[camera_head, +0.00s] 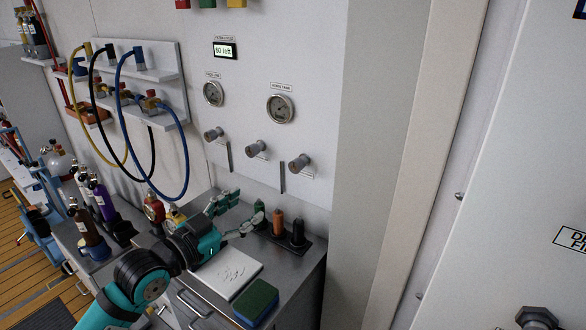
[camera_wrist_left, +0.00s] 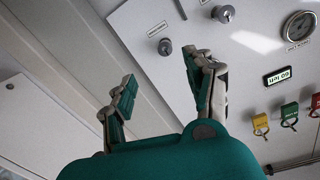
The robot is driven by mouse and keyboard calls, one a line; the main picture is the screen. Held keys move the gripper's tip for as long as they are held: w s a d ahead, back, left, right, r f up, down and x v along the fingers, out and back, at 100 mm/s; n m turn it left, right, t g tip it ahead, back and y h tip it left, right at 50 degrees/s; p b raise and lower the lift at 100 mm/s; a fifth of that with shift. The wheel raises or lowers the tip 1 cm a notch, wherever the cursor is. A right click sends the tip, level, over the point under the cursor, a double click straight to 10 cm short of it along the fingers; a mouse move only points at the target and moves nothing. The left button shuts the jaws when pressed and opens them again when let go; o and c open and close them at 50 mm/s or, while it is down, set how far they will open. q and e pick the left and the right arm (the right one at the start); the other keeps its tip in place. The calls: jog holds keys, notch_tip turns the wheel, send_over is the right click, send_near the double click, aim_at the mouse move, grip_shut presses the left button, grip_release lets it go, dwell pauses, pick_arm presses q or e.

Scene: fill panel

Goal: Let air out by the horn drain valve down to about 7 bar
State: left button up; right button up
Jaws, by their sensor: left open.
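The white panel (camera_head: 270,60) carries three grey valve knobs in a row: left (camera_head: 213,133), middle (camera_head: 257,149) and right (camera_head: 300,163). Their labels are too small to read, so I cannot tell which is the horn drain valve. A round gauge (camera_head: 281,108), apparently labelled horn tank, sits above them; its reading is unclear. My left gripper (camera_head: 238,213) is open and empty, below the knobs and over the bench, apart from them. In the left wrist view its spread fingers (camera_wrist_left: 160,85) are near a knob (camera_wrist_left: 165,47) without visible contact.
A smaller gauge (camera_head: 213,93) and a digital display (camera_head: 225,50) are on the panel. A white board (camera_head: 225,272) and a green sponge (camera_head: 256,302) lie in front. Hoses (camera_head: 185,160) hang at left.

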pick_arm(q)
jog(key=r, duration=0.1)
jog(key=p, duration=0.4)
send_near(294, 168)
jog(key=x, duration=1)
jog(key=shift+a, duration=0.1)
grip_shut()
jog(key=shift+b, duration=0.3)
